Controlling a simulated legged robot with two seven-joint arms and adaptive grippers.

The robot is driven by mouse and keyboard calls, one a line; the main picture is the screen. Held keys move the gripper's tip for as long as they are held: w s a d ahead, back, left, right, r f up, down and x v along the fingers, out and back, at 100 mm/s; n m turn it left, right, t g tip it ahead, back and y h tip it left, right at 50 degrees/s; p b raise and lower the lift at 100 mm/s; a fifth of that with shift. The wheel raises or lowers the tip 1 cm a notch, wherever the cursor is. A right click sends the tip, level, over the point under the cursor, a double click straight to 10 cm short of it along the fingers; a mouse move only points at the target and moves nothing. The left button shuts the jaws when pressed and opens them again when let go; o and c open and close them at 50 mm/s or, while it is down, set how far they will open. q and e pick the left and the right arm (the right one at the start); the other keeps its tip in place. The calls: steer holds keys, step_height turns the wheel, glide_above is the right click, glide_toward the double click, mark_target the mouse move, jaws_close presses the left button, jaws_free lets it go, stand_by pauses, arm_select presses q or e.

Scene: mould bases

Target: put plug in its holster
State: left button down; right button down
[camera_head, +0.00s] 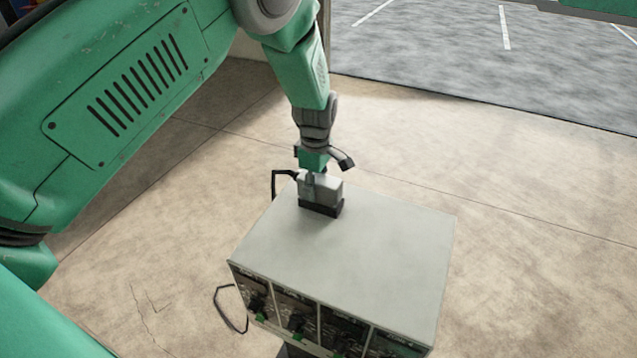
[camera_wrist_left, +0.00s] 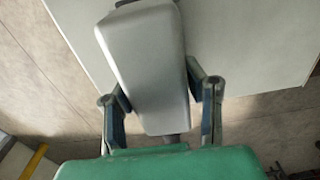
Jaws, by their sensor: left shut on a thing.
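The plug (camera_head: 325,188) is a light grey block with a dark lower part, at the far left corner of the top of a grey box (camera_head: 350,245). Whether the dark part is the holster or part of the plug, I cannot tell. My left gripper (camera_head: 312,180) is shut on the plug from above. In the left wrist view the plug (camera_wrist_left: 148,65) lies between the two fingers of the left gripper (camera_wrist_left: 162,105). A black cable (camera_head: 276,184) loops beside the plug. My right gripper is not in view.
The box front has several dark bays (camera_head: 300,310) with green parts. A cable loop (camera_head: 228,308) hangs at its left side. Bare concrete floor (camera_head: 520,260) lies around the box. Grey paving (camera_head: 450,60) with white lines lies behind.

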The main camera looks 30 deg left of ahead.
arm_select(q)
steer(key=shift+w+a+f, duration=0.1)
steer(key=shift+a+f, duration=0.15)
steer(key=shift+r, duration=0.1)
steer(key=c, duration=0.9)
jaws_free()
step_height(320, 180, up, 11)
steer(key=shift+d+r, duration=0.1)
steer(key=shift+d, duration=0.05)
steer(key=shift+r, duration=0.4)
